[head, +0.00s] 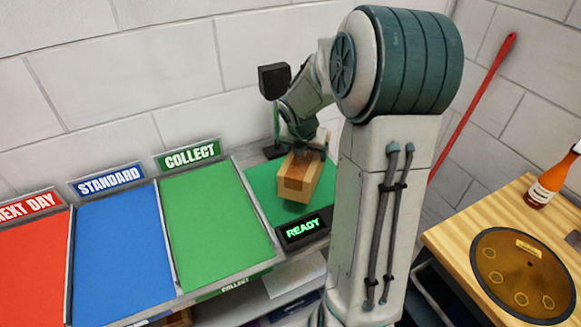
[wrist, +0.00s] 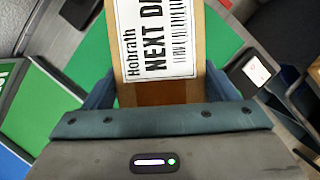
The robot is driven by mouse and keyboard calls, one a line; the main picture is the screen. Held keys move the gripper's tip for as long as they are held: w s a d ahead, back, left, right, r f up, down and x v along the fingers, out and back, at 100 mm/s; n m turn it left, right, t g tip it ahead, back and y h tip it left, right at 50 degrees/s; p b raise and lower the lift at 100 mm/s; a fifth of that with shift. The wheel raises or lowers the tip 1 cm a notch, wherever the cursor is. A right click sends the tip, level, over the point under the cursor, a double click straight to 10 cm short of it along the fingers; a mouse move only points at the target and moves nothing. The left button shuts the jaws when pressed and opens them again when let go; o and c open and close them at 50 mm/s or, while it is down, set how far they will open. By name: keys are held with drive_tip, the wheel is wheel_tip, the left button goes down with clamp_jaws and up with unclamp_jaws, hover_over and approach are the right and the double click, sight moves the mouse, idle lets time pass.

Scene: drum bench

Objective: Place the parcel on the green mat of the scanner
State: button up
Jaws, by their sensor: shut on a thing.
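The parcel (head: 299,178) is a brown box at the scanner's green mat (head: 262,181). My gripper (head: 302,146) is shut on the parcel from above. In the wrist view the parcel (wrist: 160,45) shows a white label reading "Hobrath" and "NEXT DA", with a barcode; the rest of the label is cut off. The green mat (wrist: 90,65) shows on both sides of the parcel there. The scanner's display (head: 302,229) reads "READY" in green. I cannot tell whether the parcel's underside touches the mat.
Left of the scanner are a green COLLECT bay (head: 215,225), a blue STANDARD bay (head: 120,250) and a red NEXT DAY bay (head: 35,270). At right, a wooden bench (head: 450,235) holds a round dark disc (head: 520,275) and an orange bottle (head: 550,180). A red pole (head: 472,105) leans on the wall.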

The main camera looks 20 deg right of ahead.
drive_tip(key=w+a+f, duration=0.2)
drive_tip(key=w+a, duration=0.1)
drive_tip(key=shift+w+f, duration=0.25)
drive_tip(key=shift+f, duration=2.1)
drive_tip(key=o, duration=1.6)
drive_tip(key=shift+f, duration=0.1)
drive_tip(key=v, duration=1.2)
drive_tip(key=s+a+r+m+y, duration=0.1)
drive_tip(key=s+a+r+m, duration=0.1)
drive_tip(key=s+m, duration=0.5)
drive_tip(key=s+a+r+m+y, duration=0.1)
drive_tip(key=s+a+m, duration=0.3)
drive_tip(key=s+m, duration=0.4)
drive_tip(key=s+a+r+m+y, duration=0.1)
drive_tip(key=s+a+r+m, duration=0.3)
drive_tip(key=s+m, duration=0.4)
drive_tip(key=shift+m+t+p, duration=0.3)
drive_tip(key=shift+m+t, duration=0.1)
drive_tip(key=shift+m, duration=1.8)
